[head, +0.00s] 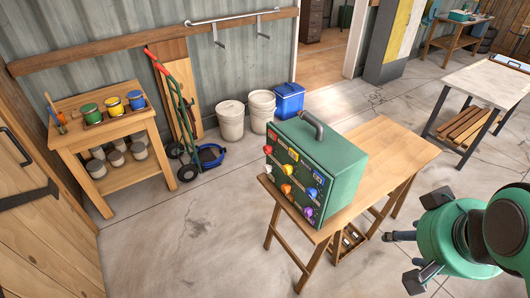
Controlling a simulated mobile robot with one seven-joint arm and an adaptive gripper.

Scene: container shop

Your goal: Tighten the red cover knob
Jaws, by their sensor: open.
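A green metal box (335,158) with a grey top handle stands on a wooden table. Its front panel faces left and carries several small coloured knobs. A red knob (268,149) sits at the panel's upper left, with another red one (272,135) just above it. I cannot tell which is the cover knob, or how tight any is. My gripper (410,238) is at the lower right, right of the table, open, apart from the box and seemingly empty. My green arm partly hides it.
The wooden table (405,150) is bare right of the box. A side bench (115,122) with paint cans, a green hand truck (182,120), two white buckets (231,120) and a blue bin (288,99) stand along the wall. Floor left of the table is clear.

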